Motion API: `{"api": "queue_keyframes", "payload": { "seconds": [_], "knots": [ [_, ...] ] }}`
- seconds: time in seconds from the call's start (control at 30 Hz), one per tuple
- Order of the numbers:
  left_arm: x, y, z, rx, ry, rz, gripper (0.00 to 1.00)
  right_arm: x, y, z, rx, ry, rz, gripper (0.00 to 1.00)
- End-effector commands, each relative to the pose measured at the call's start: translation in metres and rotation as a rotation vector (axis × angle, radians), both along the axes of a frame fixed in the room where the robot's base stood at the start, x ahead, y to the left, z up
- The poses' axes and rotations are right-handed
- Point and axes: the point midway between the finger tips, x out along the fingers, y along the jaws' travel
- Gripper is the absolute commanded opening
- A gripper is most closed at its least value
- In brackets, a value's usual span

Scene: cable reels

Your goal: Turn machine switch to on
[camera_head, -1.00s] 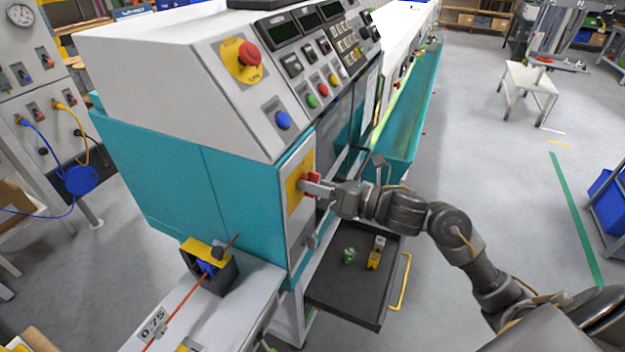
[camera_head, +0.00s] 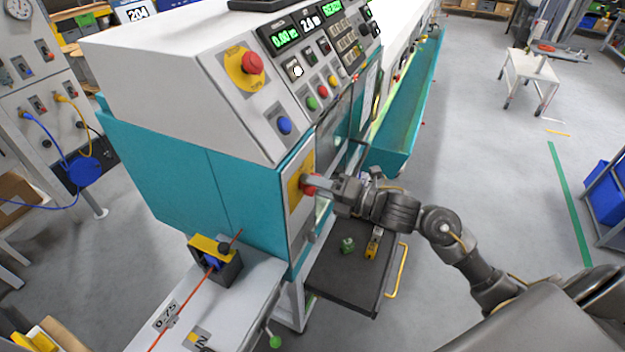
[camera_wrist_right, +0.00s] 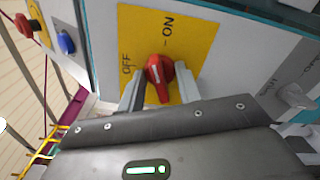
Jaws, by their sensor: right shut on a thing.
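The machine's red rotary switch (camera_wrist_right: 163,73) sits on a yellow plate (camera_wrist_right: 202,42) marked OFF and ON. In the right wrist view its grip lies roughly in line with the ON mark. In the head view the yellow plate (camera_head: 295,187) is on the teal machine's end face, and the switch is mostly covered by my fingers. My right gripper (camera_head: 312,184) is shut on the switch, one finger on each side. Displays (camera_head: 285,37) on the control panel are lit. My left gripper is not in view.
A red emergency button (camera_head: 252,63) and a blue button (camera_head: 285,125) are above the switch. Below my right arm, a dark tray (camera_head: 340,281) with a yellow handle holds small parts. A cable guide (camera_head: 226,268) stands at the front.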

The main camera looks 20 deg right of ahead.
Motion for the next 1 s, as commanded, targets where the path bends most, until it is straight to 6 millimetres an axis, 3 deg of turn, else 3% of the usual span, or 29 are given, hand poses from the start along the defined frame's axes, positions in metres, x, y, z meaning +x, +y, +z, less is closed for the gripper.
{"api": "queue_keyframes", "payload": {
  "seconds": [0.6,0.63,0.77,1.0],
  "knots": [
    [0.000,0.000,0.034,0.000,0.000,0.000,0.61,0.000,0.000,0.002,0.249,0.222,0.000,0.21],
    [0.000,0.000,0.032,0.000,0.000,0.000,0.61,0.000,0.000,0.001,0.249,0.222,0.000,0.37],
    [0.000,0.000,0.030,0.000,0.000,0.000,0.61,0.000,0.000,0.000,0.246,0.220,0.000,0.54],
    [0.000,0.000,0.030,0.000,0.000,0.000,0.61,0.000,0.000,0.000,0.245,0.218,0.000,0.55]
  ]
}}
